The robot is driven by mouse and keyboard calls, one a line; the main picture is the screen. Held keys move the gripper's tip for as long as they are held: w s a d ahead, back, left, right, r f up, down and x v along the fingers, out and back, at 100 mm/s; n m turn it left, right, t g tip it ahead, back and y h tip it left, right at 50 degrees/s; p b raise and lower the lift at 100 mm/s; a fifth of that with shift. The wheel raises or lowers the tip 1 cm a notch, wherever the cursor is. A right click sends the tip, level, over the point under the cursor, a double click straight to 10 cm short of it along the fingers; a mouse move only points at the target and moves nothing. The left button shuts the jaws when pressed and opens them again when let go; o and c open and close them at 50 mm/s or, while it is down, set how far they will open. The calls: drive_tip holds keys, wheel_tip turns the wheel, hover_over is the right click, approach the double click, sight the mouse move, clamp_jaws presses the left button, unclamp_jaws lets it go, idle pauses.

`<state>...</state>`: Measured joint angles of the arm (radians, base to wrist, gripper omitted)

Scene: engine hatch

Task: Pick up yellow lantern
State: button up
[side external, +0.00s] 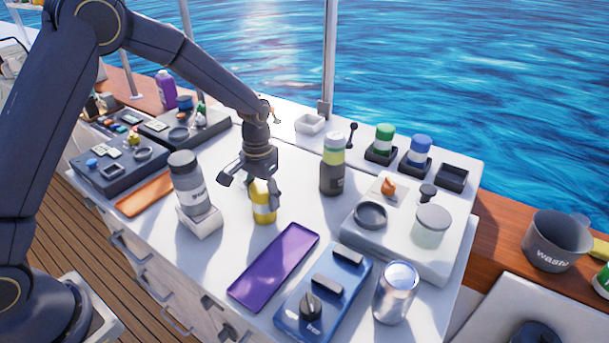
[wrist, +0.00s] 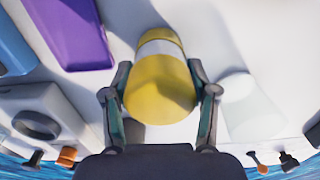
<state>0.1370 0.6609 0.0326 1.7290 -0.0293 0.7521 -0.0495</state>
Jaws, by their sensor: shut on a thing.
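The yellow lantern (side external: 264,208) is a small yellow cylinder with a white band, near the middle of the white worktop. It looks upright, and its base seems to be at the worktop; I cannot tell whether there is a gap below it. My gripper (side external: 255,184) points down over it and hides its upper part. In the wrist view the lantern (wrist: 160,85) fills the space between the two fingers of my gripper (wrist: 158,92), one on each side. My gripper is shut on it.
A purple tray (side external: 272,265) lies in front, beside a blue box (side external: 325,290) and a metal can (side external: 397,290). A grey bottle on a white block (side external: 200,220) stands left. A dark bottle with a green band (side external: 333,168) stands behind right, near a grey unit (side external: 400,240).

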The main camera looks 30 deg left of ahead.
drive_tip(key=c, duration=0.6)
drive_tip(key=shift+c, duration=0.2)
